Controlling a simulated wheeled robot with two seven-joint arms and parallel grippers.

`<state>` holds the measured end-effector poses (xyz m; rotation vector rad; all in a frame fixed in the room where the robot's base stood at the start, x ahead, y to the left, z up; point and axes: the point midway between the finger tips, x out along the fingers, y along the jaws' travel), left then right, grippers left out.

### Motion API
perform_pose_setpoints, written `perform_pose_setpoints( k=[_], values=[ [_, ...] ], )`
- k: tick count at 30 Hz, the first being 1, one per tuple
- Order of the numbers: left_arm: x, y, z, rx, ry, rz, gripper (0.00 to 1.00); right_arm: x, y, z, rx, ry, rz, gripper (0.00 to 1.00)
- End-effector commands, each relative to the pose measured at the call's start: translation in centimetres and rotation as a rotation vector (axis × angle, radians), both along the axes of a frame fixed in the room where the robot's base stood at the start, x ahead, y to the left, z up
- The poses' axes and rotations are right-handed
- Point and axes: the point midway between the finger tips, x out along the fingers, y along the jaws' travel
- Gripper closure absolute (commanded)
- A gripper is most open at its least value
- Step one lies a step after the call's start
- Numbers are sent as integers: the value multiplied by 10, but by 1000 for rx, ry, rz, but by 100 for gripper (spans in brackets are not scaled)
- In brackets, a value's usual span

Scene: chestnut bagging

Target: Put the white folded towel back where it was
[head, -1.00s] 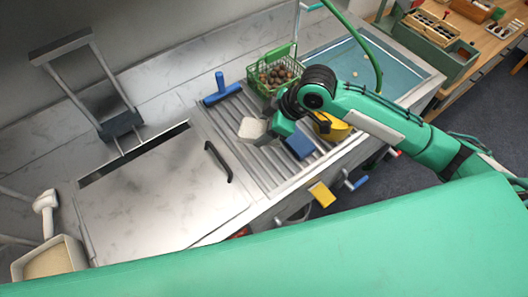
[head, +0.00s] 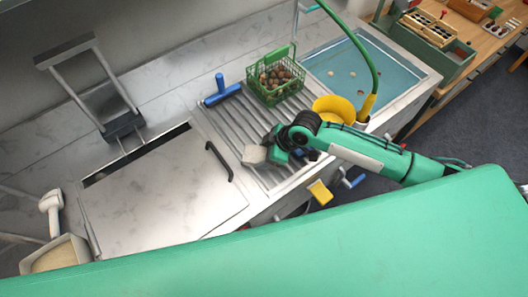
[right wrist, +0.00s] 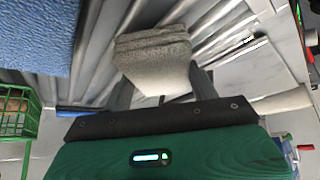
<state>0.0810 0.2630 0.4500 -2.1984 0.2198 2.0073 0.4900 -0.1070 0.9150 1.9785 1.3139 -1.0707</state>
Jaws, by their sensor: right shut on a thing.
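The white folded towel (head: 255,154) is a small greyish-white pad over the ribbed steel drainboard (head: 225,122). My right gripper (head: 266,153) is shut on it. In the right wrist view the towel (right wrist: 155,58) sticks out beyond my two dark fingers. It appears held just above the ribs or touching them; I cannot tell which. A blue cloth-like thing (right wrist: 35,35) lies beside it in the right wrist view and is mostly hidden by my arm in the head view. My left gripper is not in view.
A green basket of chestnuts (head: 275,78) and a blue T-handled tool (head: 221,91) stand at the back of the drainboard. A yellow bowl (head: 333,109) and a water-filled sink (head: 365,68) are to the right. A steel lid with a black handle (head: 218,161) lies left.

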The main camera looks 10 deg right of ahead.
Motion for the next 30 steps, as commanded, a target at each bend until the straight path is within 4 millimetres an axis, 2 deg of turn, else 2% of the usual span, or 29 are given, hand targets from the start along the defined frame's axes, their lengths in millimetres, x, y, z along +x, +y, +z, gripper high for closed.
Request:
perform_pose_setpoints(
  k=[5,6,9,17,21,26,30],
  values=[
    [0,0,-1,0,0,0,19,0,0,-3,0,0,0,67],
    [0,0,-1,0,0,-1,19,0,0,-3,0,0,0,37],
    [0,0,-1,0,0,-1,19,0,0,-2,0,0,0,19],
    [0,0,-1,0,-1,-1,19,0,0,-2,0,0,0,19],
    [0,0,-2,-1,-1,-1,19,-1,-3,5,-1,-1,0,19],
    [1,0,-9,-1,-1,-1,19,-7,-17,26,-1,-3,1,19],
    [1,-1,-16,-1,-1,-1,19,-13,-33,53,-2,-4,1,19]
  ],
)
